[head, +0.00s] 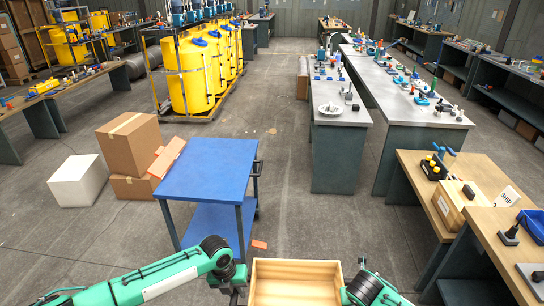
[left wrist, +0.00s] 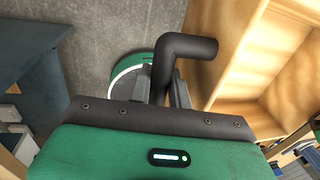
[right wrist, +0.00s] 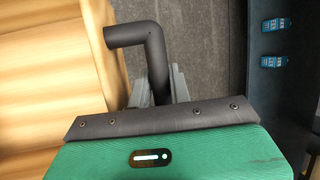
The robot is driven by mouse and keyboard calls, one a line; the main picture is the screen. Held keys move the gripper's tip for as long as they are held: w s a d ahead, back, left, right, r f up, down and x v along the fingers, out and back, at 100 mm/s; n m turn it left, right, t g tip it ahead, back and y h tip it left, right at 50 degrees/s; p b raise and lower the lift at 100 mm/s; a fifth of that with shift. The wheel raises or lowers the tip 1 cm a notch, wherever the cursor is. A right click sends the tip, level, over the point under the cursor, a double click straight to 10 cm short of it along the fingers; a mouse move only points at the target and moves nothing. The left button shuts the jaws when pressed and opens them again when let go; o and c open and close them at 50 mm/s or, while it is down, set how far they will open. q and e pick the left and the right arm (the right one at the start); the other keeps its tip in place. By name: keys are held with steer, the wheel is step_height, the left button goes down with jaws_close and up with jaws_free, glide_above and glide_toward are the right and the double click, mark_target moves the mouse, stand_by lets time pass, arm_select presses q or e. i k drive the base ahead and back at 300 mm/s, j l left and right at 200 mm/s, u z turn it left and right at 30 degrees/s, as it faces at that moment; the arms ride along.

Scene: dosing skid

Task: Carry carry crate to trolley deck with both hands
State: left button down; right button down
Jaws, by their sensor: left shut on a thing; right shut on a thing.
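The carry crate (head: 295,266) is a light wooden box, open at the top, at the bottom centre of the head view. Its inside looks empty in the visible part; its near end is cut off. My left gripper (head: 238,280) is at its left side, shut on a black bent handle (left wrist: 190,48). My right gripper (right wrist: 165,88) is shut on the matching black handle (right wrist: 135,35) at the other side. The trolley has a flat, bare blue deck (head: 207,168) and stands ahead and to the left of the crate, apart from it.
The trolley has a blue lower shelf (head: 215,224) and a dark push handle (head: 257,172) on its right. Cardboard boxes (head: 130,143) and a white box (head: 78,180) stand left of it. A wooden workbench (head: 420,190) is at right. Floor between trolley and benches is clear.

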mark_target(218, 167)
steer(key=i+l+u, duration=0.15)
steer(key=i+u, duration=0.15)
steer(key=i, duration=0.5)
steer(key=i+u, duration=0.4)
steer(key=i+l+u, duration=0.1)
steer(key=i+u, duration=0.25)
steer(key=i, duration=0.15)
steer(key=i+j+z, duration=0.2)
steer(key=i, duration=0.25)
steer(key=i+j+z, duration=0.25)
steer(key=i+j, duration=0.15)
steer(key=i+j+z, duration=0.65)
steer(key=k+j, duration=0.05)
steer(key=j, duration=0.05)
